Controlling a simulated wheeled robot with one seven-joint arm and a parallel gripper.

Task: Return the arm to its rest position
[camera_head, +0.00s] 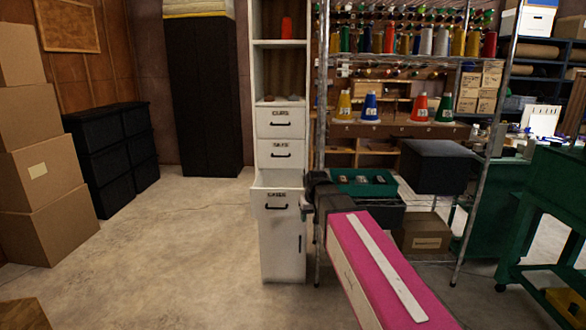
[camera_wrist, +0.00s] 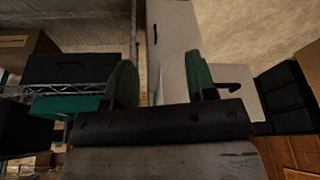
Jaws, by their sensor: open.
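My gripper (camera_head: 308,204) is at the right edge of the white drawer cabinet (camera_head: 283,245), beside its third drawer (camera_head: 281,205). That drawer stands out from the cabinet, and its dark handle is to the left of my gripper. In the wrist view my gripper (camera_wrist: 162,88) has two green fingers spread wide apart, with nothing held between them. The white cabinet (camera_wrist: 172,45) shows beyond the fingers, and a dark handle (camera_wrist: 236,88) lies by the right finger. Whether that finger touches it I cannot tell. My arm's pink link reaches in from the lower right.
A metal shelf rack (camera_head: 320,110) with thread spools stands close right of the cabinet, holding a green tray (camera_head: 363,183) and a black box (camera_head: 435,167). A green bench (camera_head: 553,200) is at right. Cardboard boxes (camera_head: 45,215) stand at left. The floor left of the cabinet is clear.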

